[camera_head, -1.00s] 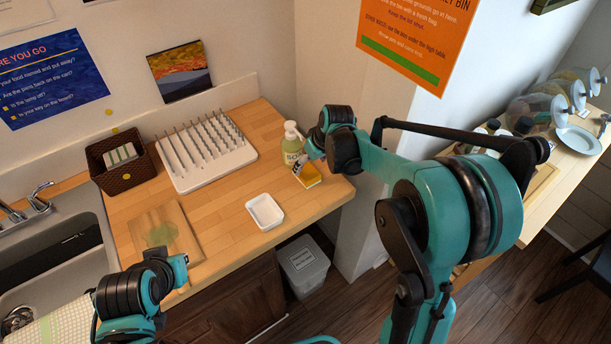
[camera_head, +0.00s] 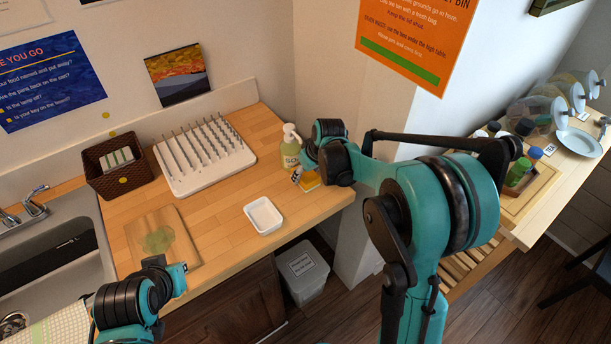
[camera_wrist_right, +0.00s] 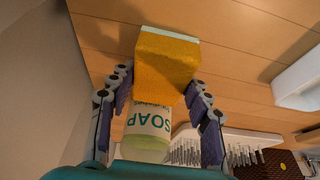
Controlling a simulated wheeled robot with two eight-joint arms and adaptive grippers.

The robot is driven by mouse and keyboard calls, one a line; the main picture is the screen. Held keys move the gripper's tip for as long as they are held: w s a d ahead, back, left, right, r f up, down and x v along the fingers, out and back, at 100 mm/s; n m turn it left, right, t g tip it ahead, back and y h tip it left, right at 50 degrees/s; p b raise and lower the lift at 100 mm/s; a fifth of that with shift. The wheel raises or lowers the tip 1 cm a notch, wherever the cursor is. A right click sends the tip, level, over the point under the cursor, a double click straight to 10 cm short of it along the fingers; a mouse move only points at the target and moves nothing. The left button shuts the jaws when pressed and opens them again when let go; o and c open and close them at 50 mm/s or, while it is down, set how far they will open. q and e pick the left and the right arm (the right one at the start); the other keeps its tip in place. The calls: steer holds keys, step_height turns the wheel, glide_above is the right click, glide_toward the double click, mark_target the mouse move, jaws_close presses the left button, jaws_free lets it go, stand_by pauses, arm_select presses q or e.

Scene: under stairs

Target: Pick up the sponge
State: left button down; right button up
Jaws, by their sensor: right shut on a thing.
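The sponge (camera_head: 311,182) is yellow-orange with a pale green layer, near the counter's right end in the head view, partly hidden by my right wrist. In the right wrist view the sponge (camera_wrist_right: 167,62) lies between the two fingers of my right gripper (camera_wrist_right: 160,95), which is shut on it. The right gripper also shows in the head view (camera_head: 299,174). Whether the sponge touches the counter is not clear. My left gripper (camera_head: 180,275) is over the counter's front edge by the cutting board; its fingers are not clear.
A soap bottle (camera_head: 291,147) stands right behind the sponge. A white dish (camera_head: 263,216), a drying rack (camera_head: 205,157), a brown basket (camera_head: 119,170) and a cutting board (camera_head: 165,240) are on the counter. A lidded bin (camera_head: 304,270) stands below.

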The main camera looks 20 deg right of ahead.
steer(key=shift+r, duration=0.1)
step_height(320, 180, up, 4)
steer(key=shift+r+p, duration=0.1)
steer(key=shift+p, duration=0.9)
steer(key=s+d+r+p, duration=0.1)
steer(key=s+d+r, duration=0.1)
steer(key=d, duration=0.3)
steer(key=s+d+r+p, duration=0.2)
steer(key=s+d+r, duration=0.1)
steer(key=d+r, duration=0.1)
steer(key=shift+d+r, duration=0.3)
steer(key=shift+d, duration=0.45)
steer(key=shift+c, duration=0.8)
